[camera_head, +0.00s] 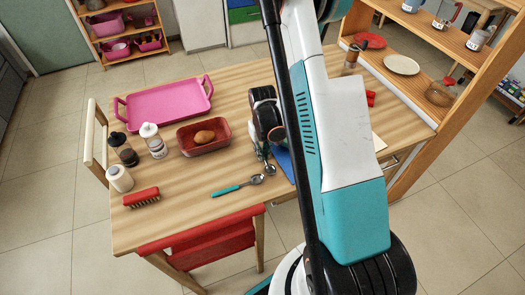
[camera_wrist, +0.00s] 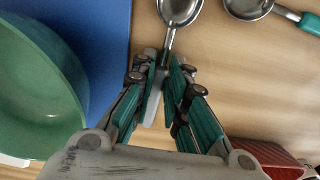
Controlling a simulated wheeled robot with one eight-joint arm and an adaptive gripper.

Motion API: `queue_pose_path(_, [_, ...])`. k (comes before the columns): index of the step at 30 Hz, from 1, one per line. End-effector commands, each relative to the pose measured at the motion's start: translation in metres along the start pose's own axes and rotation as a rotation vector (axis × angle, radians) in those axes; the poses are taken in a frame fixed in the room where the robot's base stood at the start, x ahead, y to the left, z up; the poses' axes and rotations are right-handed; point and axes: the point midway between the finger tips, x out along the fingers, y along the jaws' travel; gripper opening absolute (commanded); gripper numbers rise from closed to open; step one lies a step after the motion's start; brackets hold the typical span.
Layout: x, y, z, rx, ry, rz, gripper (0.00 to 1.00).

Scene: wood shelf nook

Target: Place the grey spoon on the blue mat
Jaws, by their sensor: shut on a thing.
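The grey spoon is in the wrist view, its metal bowl (camera_wrist: 179,10) pointing up the picture and its handle between my fingertips. It also shows small in the head view (camera_head: 269,167). My gripper (camera_wrist: 163,88) is shut on its handle; in the head view my gripper (camera_head: 263,150) is low over the table, partly hidden by my arm. I cannot tell whether the spoon is clear of the table. The blue mat (camera_wrist: 102,45) is just left of my gripper in the wrist view; in the head view a strip of it (camera_head: 284,162) shows beside my arm.
A green bowl (camera_wrist: 35,85) is at the mat's left in the wrist view. A teal-handled spoon (camera_head: 232,188) lies near the front edge. A red tray (camera_head: 184,142) with a brown item, a pink tray (camera_head: 165,101), bottles and a brush (camera_head: 141,197) stand left.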

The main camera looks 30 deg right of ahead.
Motion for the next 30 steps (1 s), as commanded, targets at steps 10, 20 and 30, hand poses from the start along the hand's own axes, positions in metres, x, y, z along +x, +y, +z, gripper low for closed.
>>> queue_pose_path(10, [0.003,0.0,0.0,0.0,0.0,0.0,0.34])
queue_pose_path(20, [-0.001,0.0,0.0,0.0,0.0,0.0,0.34])
queue_pose_path(30, [-0.064,0.0,0.0,0.0,0.0,0.0,0.34])
